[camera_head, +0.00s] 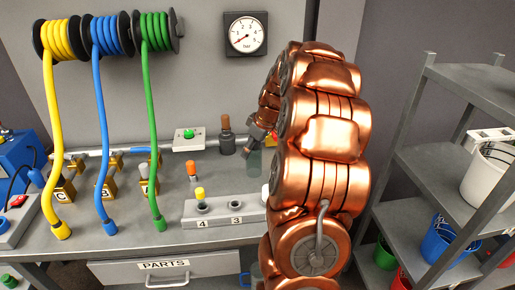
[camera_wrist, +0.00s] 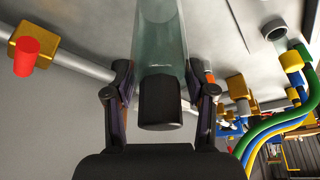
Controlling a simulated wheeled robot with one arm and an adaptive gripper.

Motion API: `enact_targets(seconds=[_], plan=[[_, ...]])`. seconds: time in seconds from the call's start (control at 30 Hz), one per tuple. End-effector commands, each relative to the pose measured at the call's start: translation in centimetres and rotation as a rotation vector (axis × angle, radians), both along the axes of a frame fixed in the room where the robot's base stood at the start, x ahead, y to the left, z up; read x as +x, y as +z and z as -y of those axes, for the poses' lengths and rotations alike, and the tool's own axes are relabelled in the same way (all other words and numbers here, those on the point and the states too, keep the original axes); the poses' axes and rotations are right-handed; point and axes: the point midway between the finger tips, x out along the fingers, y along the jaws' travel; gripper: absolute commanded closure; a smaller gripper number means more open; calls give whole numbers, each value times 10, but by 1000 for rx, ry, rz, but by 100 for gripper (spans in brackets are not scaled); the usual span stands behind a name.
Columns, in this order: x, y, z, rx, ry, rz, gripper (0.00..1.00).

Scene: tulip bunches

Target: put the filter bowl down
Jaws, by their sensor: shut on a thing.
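The filter bowl (camera_wrist: 160,40) is a clear greenish cylinder with a black end, between the two fingers of my gripper (camera_wrist: 160,88) in the wrist view. The fingers close on it from both sides near the black end. In the head view the bowl (camera_head: 254,164) shows faintly below my gripper (camera_head: 258,138), in front of the bench's back part. My copper arm hides much of the gripper and the bench to its right. I cannot tell whether the bowl touches the bench top (camera_head: 225,168).
A grey block (camera_head: 218,217) with sockets marked 4 and 3 stands at the bench front; a yellow-topped part is at 4. A green-button box (camera_head: 187,138) and a brown-topped fitting (camera_head: 226,137) stand left of the bowl. Hoses hang left. A shelf (camera_head: 435,165) stands right.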

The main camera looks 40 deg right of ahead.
Motion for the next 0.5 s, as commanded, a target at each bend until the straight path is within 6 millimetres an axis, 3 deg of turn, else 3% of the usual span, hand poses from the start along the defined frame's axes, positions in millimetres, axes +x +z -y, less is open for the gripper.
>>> enact_targets(seconds=[0.2, 0.5], plan=[[8, -2, 26, 1, -2, 0, 84], [11, -2, 36, -1, -2, 2, 84]])
